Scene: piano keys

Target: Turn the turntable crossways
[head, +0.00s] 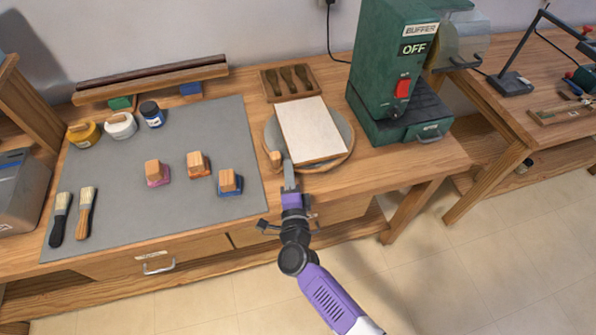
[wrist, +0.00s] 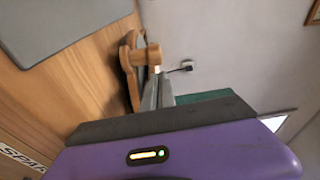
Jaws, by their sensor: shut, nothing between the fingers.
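The turntable (head: 341,157) is a round wooden disc with a grey top, on the workbench left of the green machine. A pale rectangular board (head: 308,130) lies on it, its long side running roughly front to back, slightly tilted. A small wooden peg (head: 275,158) stands at the turntable's left front edge. In the wrist view the peg (wrist: 146,55) and the turntable's rim (wrist: 130,75) show just beyond my fingertips. My gripper (head: 288,165) is shut and empty, right beside the peg. I cannot tell whether they touch.
A grey mat (head: 120,190) holds several jars, brushes and wooden-handled blocks. A tray of tools (head: 290,82) stands behind the turntable. The green buffer machine (head: 395,70) stands close on the right. The bench front edge lies under my arm.

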